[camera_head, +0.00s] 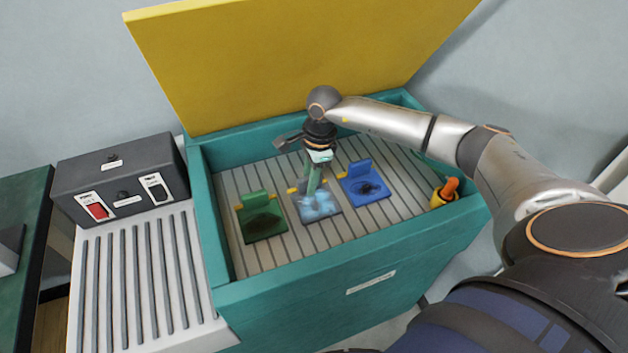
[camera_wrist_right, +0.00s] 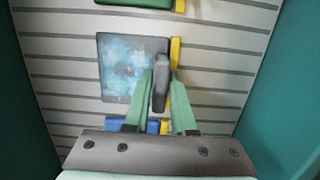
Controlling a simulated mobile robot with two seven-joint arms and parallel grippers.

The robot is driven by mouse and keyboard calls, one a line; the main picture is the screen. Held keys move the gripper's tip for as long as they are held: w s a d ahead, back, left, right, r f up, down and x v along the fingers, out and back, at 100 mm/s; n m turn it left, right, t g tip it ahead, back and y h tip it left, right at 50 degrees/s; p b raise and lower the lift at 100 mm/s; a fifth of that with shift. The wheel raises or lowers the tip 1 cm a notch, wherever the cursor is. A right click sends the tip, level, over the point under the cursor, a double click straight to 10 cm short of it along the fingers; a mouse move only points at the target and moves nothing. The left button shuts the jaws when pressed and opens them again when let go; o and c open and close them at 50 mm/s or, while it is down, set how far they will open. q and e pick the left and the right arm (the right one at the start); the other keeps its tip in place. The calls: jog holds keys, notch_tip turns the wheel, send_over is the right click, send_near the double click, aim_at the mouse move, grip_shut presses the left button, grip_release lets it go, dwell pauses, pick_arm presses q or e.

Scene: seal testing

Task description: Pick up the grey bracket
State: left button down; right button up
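The grey bracket (camera_head: 318,208) lies in the middle of the open chest, a flat plate with pale blue patches. In the right wrist view its plate (camera_wrist_right: 118,68) and upright grey tab (camera_wrist_right: 160,68) show. My right gripper (camera_head: 313,186) points down at it, with green fingers (camera_wrist_right: 161,88) on both sides of the tab. The fingers are very close to the tab; whether they press on it cannot be told. The bracket appears to lie on the slatted floor. My left gripper is not in view.
A green bracket (camera_head: 262,224) lies left of it and a blue bracket (camera_head: 364,184) right of it. A yellow item with an orange top (camera_head: 445,193) stands near the right wall. The teal chest (camera_head: 350,270) has raised walls and an open yellow lid (camera_head: 290,60). A switch box (camera_head: 122,178) stands left.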

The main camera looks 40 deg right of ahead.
grip_shut()
jog(key=shift+r, duration=0.1)
dwell(0.8)
